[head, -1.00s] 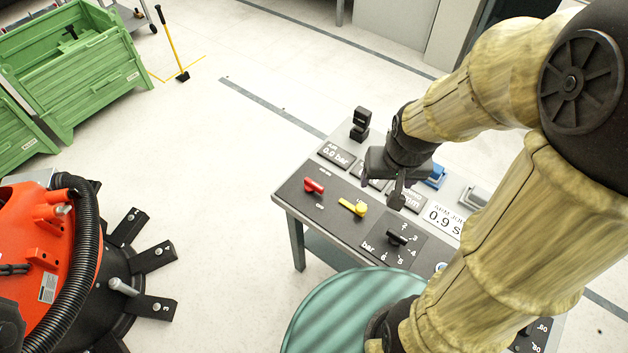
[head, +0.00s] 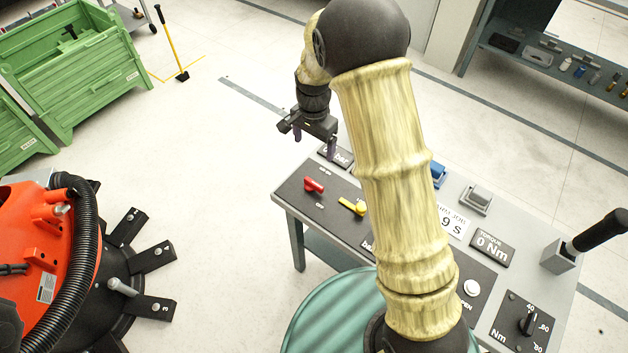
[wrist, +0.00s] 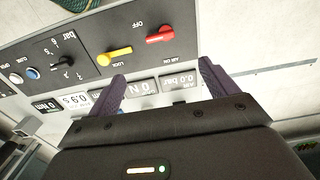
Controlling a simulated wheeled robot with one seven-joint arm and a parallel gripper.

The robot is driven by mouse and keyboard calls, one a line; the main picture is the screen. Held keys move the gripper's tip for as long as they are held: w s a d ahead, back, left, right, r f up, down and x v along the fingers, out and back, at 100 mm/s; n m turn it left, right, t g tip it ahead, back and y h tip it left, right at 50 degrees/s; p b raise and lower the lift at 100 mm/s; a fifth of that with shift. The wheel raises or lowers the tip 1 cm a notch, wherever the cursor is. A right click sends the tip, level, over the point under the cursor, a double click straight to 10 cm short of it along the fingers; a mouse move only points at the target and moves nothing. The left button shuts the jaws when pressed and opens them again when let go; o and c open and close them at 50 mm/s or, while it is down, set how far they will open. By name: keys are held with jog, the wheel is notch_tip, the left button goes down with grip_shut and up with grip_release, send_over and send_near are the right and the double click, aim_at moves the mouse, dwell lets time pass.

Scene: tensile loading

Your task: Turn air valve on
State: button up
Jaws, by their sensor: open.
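The air valve is a red lever (head: 314,185) at the left end of a dark control panel (head: 290,196). It lies between an upper AIR ON label and a lower OFF label. In the wrist view the red lever (wrist: 160,37) lies between the OFF and AIR ON labels, beyond the fingertips. My gripper (head: 315,142) is open and empty, raised beyond the panel's far left edge and apart from the lever. The wrist view also shows my gripper (wrist: 162,72) with its two purple fingers spread and nothing between them.
A yellow lock lever (head: 352,207) sits close right of the red one. My arm hides the middle of the bench, including the pressure dial that shows in the wrist view (wrist: 63,62). A tall black handle (head: 600,232) stands at the right. Open floor lies left of the bench.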

aim_at(314, 183)
notch_tip(314, 183, down, 17)
jog(key=shift+f+p, duration=0.2)
jog(key=shift+p, duration=1.05)
jog(key=c, duration=1)
